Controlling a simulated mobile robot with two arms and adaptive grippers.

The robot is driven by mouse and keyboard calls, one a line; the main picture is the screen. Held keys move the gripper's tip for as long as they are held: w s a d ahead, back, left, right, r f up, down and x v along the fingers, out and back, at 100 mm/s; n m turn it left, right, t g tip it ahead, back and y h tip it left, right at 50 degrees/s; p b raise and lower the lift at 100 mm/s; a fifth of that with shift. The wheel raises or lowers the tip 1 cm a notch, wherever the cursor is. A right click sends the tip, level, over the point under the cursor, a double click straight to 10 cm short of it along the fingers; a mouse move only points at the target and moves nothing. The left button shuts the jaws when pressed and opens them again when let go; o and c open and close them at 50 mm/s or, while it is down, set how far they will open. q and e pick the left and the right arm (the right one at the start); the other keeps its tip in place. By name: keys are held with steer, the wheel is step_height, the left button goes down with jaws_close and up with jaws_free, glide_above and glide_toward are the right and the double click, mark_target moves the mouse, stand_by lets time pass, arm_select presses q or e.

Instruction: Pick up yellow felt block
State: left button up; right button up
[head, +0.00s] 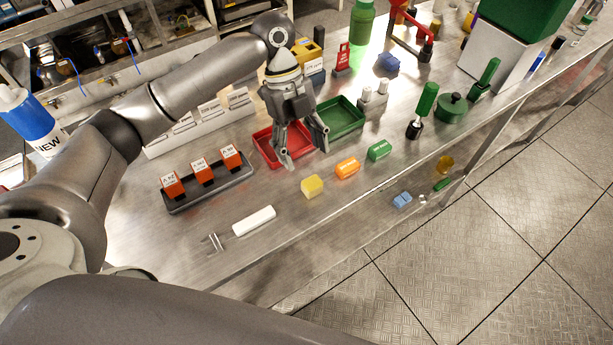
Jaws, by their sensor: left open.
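A small yellow block (312,186) sits on the metal bench near its front edge. My left gripper (306,158) is open and empty. Its fingers point down, and in the picture they show just above the yellow block, in front of the red tray. One fingertip shows up and left of the block and the other up and right; neither appears to touch it. My right gripper is not in view.
An orange block (347,167) and a green block (379,150) lie to the right. Red tray (266,150) and green tray (343,119) stand behind. A black rack (207,190) with orange-based labelled items and a white cylinder (254,221) are left.

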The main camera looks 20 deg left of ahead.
mark_target(312, 182)
arm_select(q)
steer(key=x, duration=0.3)
steer(key=shift+s+d+f, duration=0.2)
steer(key=shift+s+d, duration=0.05)
steer(key=shift+d, duration=0.1)
steer(key=shift+f, duration=0.25)
steer(key=shift+s+d+f+p, duration=0.1)
steer(key=shift+f+p, duration=0.25)
steer(key=shift+p, duration=0.15)
steer(key=p+x, duration=0.1)
steer(key=x, duration=0.2)
steer(key=shift+d+f, duration=0.1)
steer(key=shift+f, duration=0.65)
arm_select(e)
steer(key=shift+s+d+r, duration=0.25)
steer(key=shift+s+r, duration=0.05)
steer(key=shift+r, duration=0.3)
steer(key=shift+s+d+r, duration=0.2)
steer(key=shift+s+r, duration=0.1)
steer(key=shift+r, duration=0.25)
arm_select(q)
steer(key=shift+c, duration=0.2)
steer(key=c, duration=0.9)
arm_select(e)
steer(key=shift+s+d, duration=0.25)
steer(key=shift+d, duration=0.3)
